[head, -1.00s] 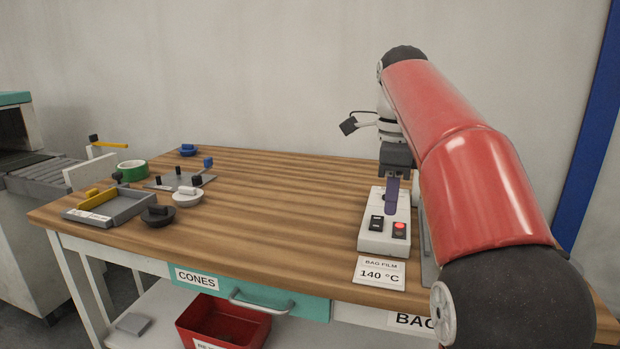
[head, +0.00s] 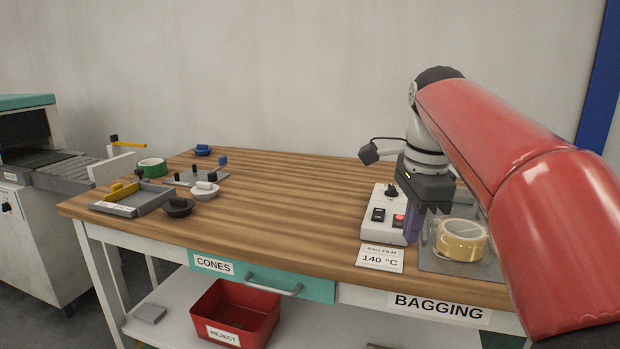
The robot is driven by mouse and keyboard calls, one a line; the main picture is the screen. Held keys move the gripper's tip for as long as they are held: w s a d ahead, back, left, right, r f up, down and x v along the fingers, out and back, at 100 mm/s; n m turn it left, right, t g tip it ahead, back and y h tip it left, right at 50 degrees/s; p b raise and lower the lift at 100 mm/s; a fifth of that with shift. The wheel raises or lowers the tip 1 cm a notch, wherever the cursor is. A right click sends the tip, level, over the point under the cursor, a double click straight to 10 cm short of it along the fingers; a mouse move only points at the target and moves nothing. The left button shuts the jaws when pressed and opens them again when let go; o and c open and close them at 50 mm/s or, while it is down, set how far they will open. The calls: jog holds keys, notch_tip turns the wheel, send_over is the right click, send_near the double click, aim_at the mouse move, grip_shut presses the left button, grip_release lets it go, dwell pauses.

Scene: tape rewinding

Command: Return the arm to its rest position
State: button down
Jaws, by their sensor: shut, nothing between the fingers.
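My gripper (head: 416,226) hangs at the right side of the wooden table (head: 300,212), pointing down beside a white control box (head: 380,222). Its purple fingers are shut with nothing between them. They show just right of the box and left of a tan tape roll (head: 462,240); whether they touch the box cannot be told. The tape roll lies on a grey plate (head: 438,263), apart from the gripper. My red arm reaches in from the right and hides part of the table's right end.
A grey tray (head: 130,208), a green tape roll (head: 152,167) and several knobbed cones stand at the table's left. A label card (head: 380,258) lies before the box. A red reject bin (head: 236,312) is on the lower shelf, and a conveyor machine (head: 75,172) stands left. The table's middle is clear.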

jog(key=s+a+f+n+t, duration=0.1)
jog(key=s+f+n+t, duration=0.3)
jog(key=s+f+n, duration=1.3)
jog(key=shift+s+f, duration=0.5)
jog(key=shift+s, duration=0.05)
